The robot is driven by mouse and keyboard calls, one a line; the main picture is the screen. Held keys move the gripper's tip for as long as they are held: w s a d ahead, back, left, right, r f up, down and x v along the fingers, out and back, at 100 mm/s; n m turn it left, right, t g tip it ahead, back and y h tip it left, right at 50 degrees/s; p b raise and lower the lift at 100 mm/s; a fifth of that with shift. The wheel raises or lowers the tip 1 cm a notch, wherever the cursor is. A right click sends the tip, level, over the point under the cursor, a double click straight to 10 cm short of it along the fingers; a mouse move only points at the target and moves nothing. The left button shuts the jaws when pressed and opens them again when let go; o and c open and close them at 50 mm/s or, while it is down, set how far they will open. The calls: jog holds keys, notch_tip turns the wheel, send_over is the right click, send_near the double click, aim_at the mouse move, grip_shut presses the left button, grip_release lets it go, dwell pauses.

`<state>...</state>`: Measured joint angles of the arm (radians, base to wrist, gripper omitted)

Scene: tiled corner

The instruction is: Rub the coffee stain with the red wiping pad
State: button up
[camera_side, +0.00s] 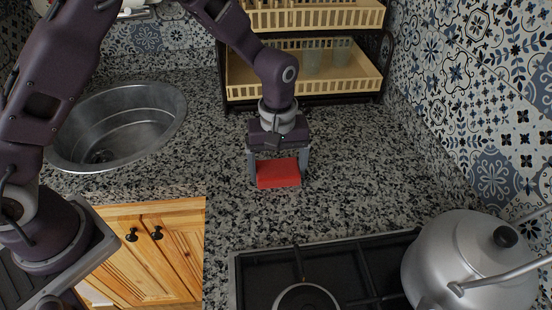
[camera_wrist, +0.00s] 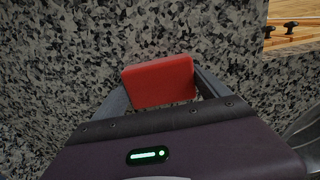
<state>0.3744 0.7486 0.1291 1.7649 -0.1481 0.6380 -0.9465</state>
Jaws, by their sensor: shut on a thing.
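The red wiping pad (camera_side: 278,173) is a red block held between the two fingers of my gripper (camera_side: 279,168), over the speckled granite counter in the side view. In the wrist view the red pad (camera_wrist: 159,82) sits between the fingertips of my gripper (camera_wrist: 162,85), which is shut on it. I cannot tell whether the pad touches the counter or is slightly above it. I cannot make out the coffee stain in either view; the dark speckled granite or the pad may hide it.
A metal sink (camera_side: 118,128) lies at the left. A two-tier dish rack (camera_side: 243,77) with glasses stands behind my gripper. A black stove (camera_side: 262,279) and a silver kettle (camera_side: 455,262) are at the front right. The counter (camera_side: 380,165) right of the pad is clear.

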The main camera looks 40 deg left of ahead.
aim_at(282, 203)
jog(key=shift+s+d, duration=2.2)
jog(key=shift+s+d+r, duration=0.15)
notch_tip(282, 203, up, 8)
